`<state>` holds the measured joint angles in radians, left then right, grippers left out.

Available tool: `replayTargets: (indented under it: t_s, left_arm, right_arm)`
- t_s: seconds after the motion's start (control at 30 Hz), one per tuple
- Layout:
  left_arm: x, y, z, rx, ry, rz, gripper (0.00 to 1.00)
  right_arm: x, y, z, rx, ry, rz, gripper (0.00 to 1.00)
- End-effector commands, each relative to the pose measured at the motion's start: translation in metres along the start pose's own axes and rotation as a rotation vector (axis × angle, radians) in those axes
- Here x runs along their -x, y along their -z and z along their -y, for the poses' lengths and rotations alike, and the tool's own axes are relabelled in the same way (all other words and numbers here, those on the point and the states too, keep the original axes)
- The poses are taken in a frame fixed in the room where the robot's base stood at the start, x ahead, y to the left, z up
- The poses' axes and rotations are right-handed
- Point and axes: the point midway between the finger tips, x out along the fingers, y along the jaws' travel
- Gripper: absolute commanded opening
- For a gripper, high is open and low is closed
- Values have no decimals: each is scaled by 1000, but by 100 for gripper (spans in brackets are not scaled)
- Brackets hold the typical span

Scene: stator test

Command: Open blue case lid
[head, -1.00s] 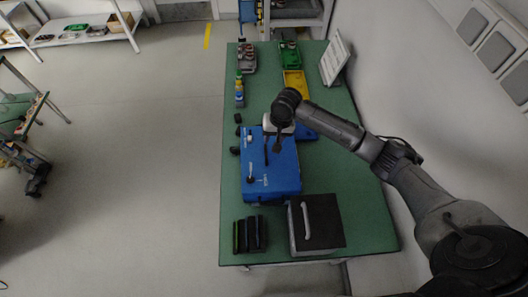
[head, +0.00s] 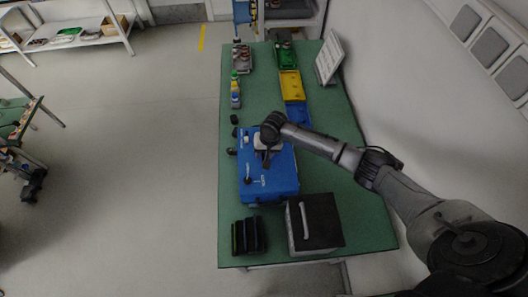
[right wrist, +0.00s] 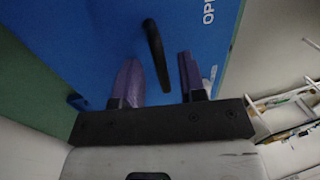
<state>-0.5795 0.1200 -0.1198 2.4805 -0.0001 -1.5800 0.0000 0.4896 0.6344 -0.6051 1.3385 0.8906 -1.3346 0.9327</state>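The blue case (head: 283,184) lies on the green table with its lid shut. In the head view my right gripper (head: 266,162) is over the lid, pointing down. In the right wrist view the blue lid (right wrist: 95,30) fills much of the picture, with part of a white word on it. The two fingers of my right gripper (right wrist: 160,85) are apart. A dark upright lever or knob (right wrist: 156,55) on the lid shows between and beyond the fingers; I cannot tell whether it is within their grasp. Another dark knob (head: 248,181) is on the case. My left gripper is not in view.
A black-topped box with a handle (head: 322,222) and a dark rack (head: 249,236) stand at the near end of the green table (head: 262,112). Yellow (head: 290,84), blue and green bins and small bottles (head: 235,90) stand farther back. A sign stands (head: 331,58) near the wall.

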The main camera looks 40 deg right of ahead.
Motion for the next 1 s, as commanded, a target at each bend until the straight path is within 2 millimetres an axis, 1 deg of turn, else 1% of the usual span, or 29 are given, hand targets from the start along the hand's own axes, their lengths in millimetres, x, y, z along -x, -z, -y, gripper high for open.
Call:
replayTargets:
  t_s: [0.07,0.1,0.4,0.5,0.87,1.0]
  left_arm:
    - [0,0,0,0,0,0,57]
    - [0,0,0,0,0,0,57]
    - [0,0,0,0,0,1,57]
    - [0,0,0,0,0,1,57]
    - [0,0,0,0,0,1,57]
    - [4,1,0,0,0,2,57]
  right_arm:
    - [0,0,0,0,0,0,38]
    - [0,0,0,0,0,0,36]
    - [0,0,0,0,0,0,7]
    - [0,0,0,0,0,0,0]
    - [0,0,0,-1,0,0,0]
    - [4,0,0,0,17,1,0]
